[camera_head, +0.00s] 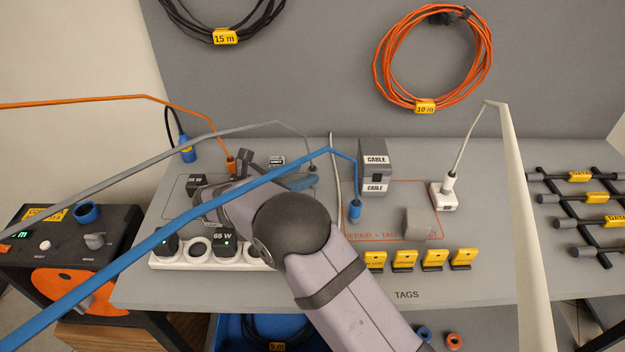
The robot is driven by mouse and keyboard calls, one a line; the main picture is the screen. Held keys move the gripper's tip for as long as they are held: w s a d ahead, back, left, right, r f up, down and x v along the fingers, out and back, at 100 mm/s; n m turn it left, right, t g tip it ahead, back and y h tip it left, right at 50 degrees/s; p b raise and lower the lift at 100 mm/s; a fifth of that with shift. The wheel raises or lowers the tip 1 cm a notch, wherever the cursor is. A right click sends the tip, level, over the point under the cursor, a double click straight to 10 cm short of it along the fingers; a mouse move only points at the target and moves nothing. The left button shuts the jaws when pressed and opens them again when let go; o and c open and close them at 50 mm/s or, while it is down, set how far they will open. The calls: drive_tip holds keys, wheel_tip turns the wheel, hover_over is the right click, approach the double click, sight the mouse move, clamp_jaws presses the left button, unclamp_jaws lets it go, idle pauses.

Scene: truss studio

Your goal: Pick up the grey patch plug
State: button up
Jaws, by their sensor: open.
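A small grey plug (312,168) stands at the end of the grey cable, near the back of the bench just right of the outlined left area. My arm reaches in from the bottom right, and its wrist bends to the left over the bench. My gripper (243,167) is partly hidden by the blue cable and my own wrist. It is open, to the left of the grey plug and apart from it. An orange plug (231,167) shows close beside the gripper; whether they touch I cannot tell.
A blue cable crosses in front of my arm to a blue plug (355,211). A white plug (449,185) and a grey cable box (375,160) stand to the right. A white power strip (184,262) with black adapters lies front left. Yellow tags (404,260) line the front edge.

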sight(313, 173)
drive_tip(key=shift+f, duration=0.35)
drive_tip(key=shift+p+x, duration=0.6)
drive_tip(key=shift+x, duration=1.9)
clamp_jaws()
